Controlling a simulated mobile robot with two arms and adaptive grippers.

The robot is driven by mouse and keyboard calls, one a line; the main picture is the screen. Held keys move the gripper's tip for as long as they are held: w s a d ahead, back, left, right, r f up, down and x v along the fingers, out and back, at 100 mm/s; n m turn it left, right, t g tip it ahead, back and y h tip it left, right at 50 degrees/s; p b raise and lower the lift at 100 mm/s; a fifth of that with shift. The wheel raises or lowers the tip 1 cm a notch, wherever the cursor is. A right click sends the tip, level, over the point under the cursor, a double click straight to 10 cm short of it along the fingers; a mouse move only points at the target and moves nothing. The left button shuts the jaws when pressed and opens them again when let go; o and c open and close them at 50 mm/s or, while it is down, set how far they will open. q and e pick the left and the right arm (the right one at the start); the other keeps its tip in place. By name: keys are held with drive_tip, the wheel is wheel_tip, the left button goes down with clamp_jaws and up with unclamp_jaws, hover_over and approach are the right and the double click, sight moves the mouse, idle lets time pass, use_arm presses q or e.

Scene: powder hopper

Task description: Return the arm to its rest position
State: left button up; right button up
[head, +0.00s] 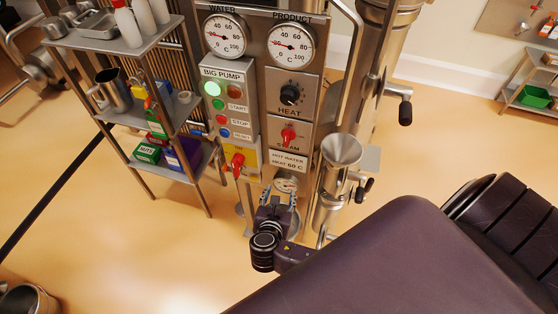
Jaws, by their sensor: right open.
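My right gripper (278,199) is low in the middle of the head view, in front of the lower part of the control panel. Its two fingers are apart, with nothing seen between them. A small dial (286,184) shows just above and behind the fingers. The steel powder hopper (341,150) stands to the right of the gripper, apart from it in the picture. My right arm's dark links cover the lower right of the view and hide the floor there. My left gripper is not in view.
The control panel (266,85) carries gauges, a heat knob (290,94), buttons and a red switch (236,162). A steel shelf rack (118,45) with bottles and boxes stands left. A green bin (534,96) sits far right. Open floor (130,240) lies lower left.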

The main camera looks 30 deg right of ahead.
drive_tip(key=s+f+m+g+y+b, duration=0.1)
drive_tip(key=s+f+m+g+y, duration=0.2)
drive_tip(key=s+f, duration=0.7)
drive_tip(key=s+f+m+g+y+b, duration=0.15)
drive_tip(key=s+f+m, duration=0.4)
drive_tip(key=f, duration=0.95)
drive_tip(key=s+a+f+m+g+y, duration=0.1)
drive_tip(key=s+f+m, duration=0.3)
drive_tip(key=s, duration=0.3)
drive_tip(key=s+a+f+m+g+y+b, duration=0.1)
drive_tip(key=s+f+m, duration=0.3)
drive_tip(key=s+m, duration=0.2)
drive_tip(key=s+a+f+m+g+y+b, duration=0.1)
drive_tip(key=s+f+m, duration=0.3)
drive_tip(key=s, duration=0.6)
drive_tip(key=shift+a+f+m+g, duration=0.35)
drive_tip(key=shift+a+f+m, duration=0.05)
drive_tip(key=shift+m, duration=0.55)
